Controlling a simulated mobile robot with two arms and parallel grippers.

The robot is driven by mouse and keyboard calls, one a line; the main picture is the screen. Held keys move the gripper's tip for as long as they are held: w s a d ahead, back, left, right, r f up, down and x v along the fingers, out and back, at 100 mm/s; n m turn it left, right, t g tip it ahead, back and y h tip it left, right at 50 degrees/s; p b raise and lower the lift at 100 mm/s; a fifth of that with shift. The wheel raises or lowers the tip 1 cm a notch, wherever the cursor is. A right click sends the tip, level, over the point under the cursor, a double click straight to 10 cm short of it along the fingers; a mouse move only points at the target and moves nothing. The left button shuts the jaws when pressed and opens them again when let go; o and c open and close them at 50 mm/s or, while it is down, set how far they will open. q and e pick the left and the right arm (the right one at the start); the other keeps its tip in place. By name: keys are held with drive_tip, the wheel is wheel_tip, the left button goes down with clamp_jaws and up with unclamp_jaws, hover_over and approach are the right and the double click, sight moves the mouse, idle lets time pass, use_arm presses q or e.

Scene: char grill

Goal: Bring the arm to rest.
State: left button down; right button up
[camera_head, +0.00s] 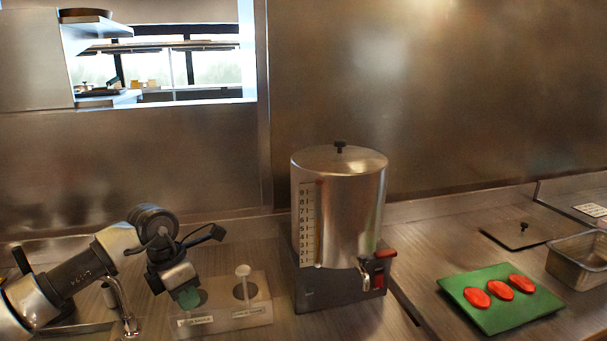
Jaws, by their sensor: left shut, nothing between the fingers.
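My left arm comes in from the left edge, and its gripper (186,290) hangs over the left part of a small clear sauce holder (222,316). The gripper is shut with nothing held. A green piece shows right at its tip; I cannot tell whether the two touch. A white pump top (243,272) stands upright on the right part of the holder. My right gripper is not in view.
A large steel dispenser (338,205) with a red-handled tap stands right of the holder. A green board (500,316) with three red patties (477,297) lies at the right, near a steel pan (583,262) and a dark lid (518,238).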

use_arm(q)
drive_tip(key=s+d+f+h, duration=0.15)
drive_tip(key=d+h, duration=0.25)
drive_tip(key=d, duration=0.4)
drive_tip(key=s+d+h, duration=0.3)
drive_tip(key=d+h, duration=0.1)
drive_tip(key=d, duration=0.3)
drive_tip(key=s+d+r+n+t+h, duration=0.4)
drive_tip(key=d+r+n+t+h, duration=0.25)
drive_tip(key=n+h, duration=0.25)
drive_tip(key=s+a+f+n+t+y, duration=0.1)
drive_tip(key=a+f+n+t+y, duration=0.65)
drive_tip(key=n, duration=0.65)
drive_tip(key=s+a+f+n+t+y, duration=0.15)
drive_tip(key=a+f+n+y, duration=0.4)
drive_tip(key=n+y, duration=0.7)
drive_tip(key=s+a+f+n+g, duration=0.4)
drive_tip(key=s+f+g, duration=0.2)
drive_tip(key=s, duration=0.5)
drive_tip(key=s+a+f+n+g, duration=0.3)
drive_tip(key=s+f+n+g, duration=0.3)
drive_tip(key=s, duration=0.4)
wheel_tip(320, 180, down, 28)
drive_tip(key=s+m+g, duration=0.2)
drive_tip(key=s+a+f, duration=0.3)
drive_tip(key=s+f, duration=1.1)
drive_tip(key=s, duration=0.1)
drive_tip(key=shift+s+f+g+h+b, duration=0.2)
drive_tip(key=shift+f+g+h+b, duration=0.1)
drive_tip(key=shift+f+g, duration=0.1)
